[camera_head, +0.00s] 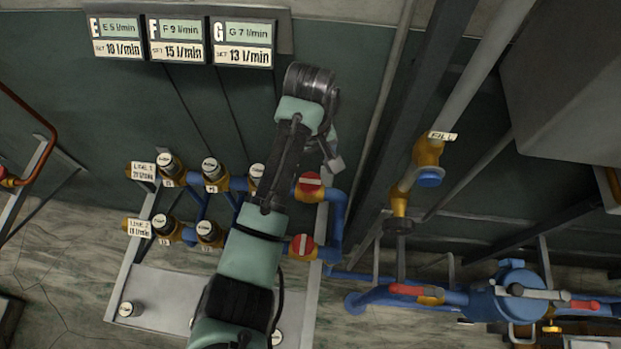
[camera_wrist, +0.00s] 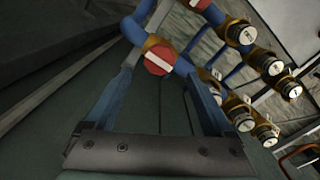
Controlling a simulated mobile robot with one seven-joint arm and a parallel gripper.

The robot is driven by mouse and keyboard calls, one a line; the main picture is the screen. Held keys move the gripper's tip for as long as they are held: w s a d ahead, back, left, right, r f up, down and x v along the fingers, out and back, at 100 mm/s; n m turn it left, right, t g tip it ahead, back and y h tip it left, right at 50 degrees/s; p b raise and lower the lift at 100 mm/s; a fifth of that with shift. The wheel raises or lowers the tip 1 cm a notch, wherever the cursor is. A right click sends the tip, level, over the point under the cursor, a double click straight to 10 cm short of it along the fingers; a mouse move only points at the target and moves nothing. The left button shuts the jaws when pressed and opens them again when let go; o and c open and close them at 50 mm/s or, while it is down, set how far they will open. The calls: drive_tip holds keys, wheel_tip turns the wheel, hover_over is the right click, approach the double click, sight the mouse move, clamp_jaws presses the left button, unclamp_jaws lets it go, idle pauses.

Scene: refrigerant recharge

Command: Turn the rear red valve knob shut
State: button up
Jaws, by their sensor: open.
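The rear red valve knob (camera_head: 311,183), round with a white bar, sits on a brass valve body at the right end of the upper pipe row. In the wrist view the same knob (camera_wrist: 158,60) shows between the tips of my gripper's blue fingers (camera_wrist: 160,74). The fingers are open and spread to either side of it, with nothing held. I cannot tell whether they touch it. In the head view my gripper (camera_head: 331,157) is just above and right of this knob, partly hidden by my wrist. The front red knob (camera_head: 301,245) sits below it, on the lower row.
Several black-and-white capped valves (camera_head: 210,168) line both pipe rows on the left. A blue pipe (camera_head: 334,225) joins the rows at the right. A brass fill valve (camera_head: 428,160) and a blue pump (camera_head: 515,295) stand further right. Flow signs (camera_head: 178,40) hang on the wall.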

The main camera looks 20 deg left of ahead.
sight(310, 182)
wheel_tip(310, 182, down, 4)
drive_tip(key=b, duration=0.4)
drive_tip(key=shift+f, duration=0.1)
wheel_tip(310, 182, down, 3)
drive_tip(key=b, duration=0.3)
drive_tip(key=shift+r, duration=0.2)
drive_tip(key=shift+r+p, duration=0.45)
drive_tip(key=shift+p, duration=0.05)
drive_tip(key=shift+c, duration=1.2)
clamp_jaws()
drive_tip(key=shift+r+m+p, duration=0.15)
drive_tip(key=shift+m+p, duration=0.4)
drive_tip(key=shift+m, duration=0.35)
drive_tip(key=shift+w+m+p, duration=0.1)
drive_tip(key=shift+m+p, duration=0.3)
drive_tip(key=shift+m, duration=1)
